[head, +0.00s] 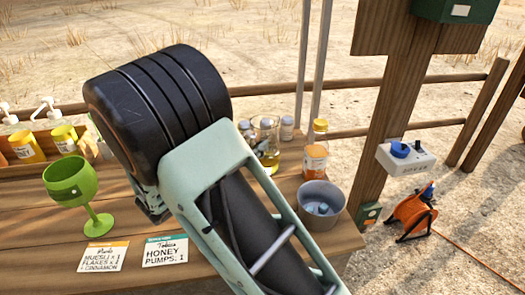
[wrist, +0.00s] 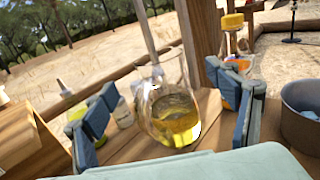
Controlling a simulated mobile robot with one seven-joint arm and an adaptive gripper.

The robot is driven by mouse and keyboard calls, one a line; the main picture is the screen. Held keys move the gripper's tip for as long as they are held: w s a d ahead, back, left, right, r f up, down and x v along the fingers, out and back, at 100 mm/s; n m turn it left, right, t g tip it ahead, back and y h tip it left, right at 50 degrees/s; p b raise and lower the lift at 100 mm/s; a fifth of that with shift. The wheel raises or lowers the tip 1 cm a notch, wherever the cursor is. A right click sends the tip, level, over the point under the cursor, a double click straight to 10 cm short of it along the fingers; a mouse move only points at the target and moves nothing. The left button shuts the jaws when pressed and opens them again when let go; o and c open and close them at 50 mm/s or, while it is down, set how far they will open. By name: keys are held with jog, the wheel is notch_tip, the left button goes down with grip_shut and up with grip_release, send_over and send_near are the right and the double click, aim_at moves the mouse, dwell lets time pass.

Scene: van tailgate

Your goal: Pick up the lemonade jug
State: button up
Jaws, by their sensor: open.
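The lemonade jug (wrist: 172,118) is a clear glass vessel with yellow liquid in its lower part. It stands on the wooden counter, in the middle of the wrist view. In the head view the jug (head: 268,150) shows just right of my arm, upright and partly covered by it. My gripper (wrist: 160,82) is open, with one blue-grey finger on each side of the jug in the wrist view. I cannot tell whether the jug is fully between the fingers or a little beyond them. No contact shows. In the head view my arm hides the fingers.
A yellow-capped bottle (head: 316,150) and a grey bucket (head: 321,205) stand right of the jug. Small lidded jars (head: 287,127) stand close by. A green goblet (head: 78,193) and two cards (head: 165,251) are at the left. A wooden post (head: 385,100) rises at the right.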

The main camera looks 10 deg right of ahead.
aim_at(256, 131)
jog(key=x, duration=0.8)
jog(key=shift+w+d+f, duration=0.1)
jog(key=shift+w+f, duration=0.05)
jog(key=shift+w, duration=0.05)
jog(key=shift+c, duration=0.6)
jog(key=c, duration=2)
jog(key=shift+r, duration=0.2)
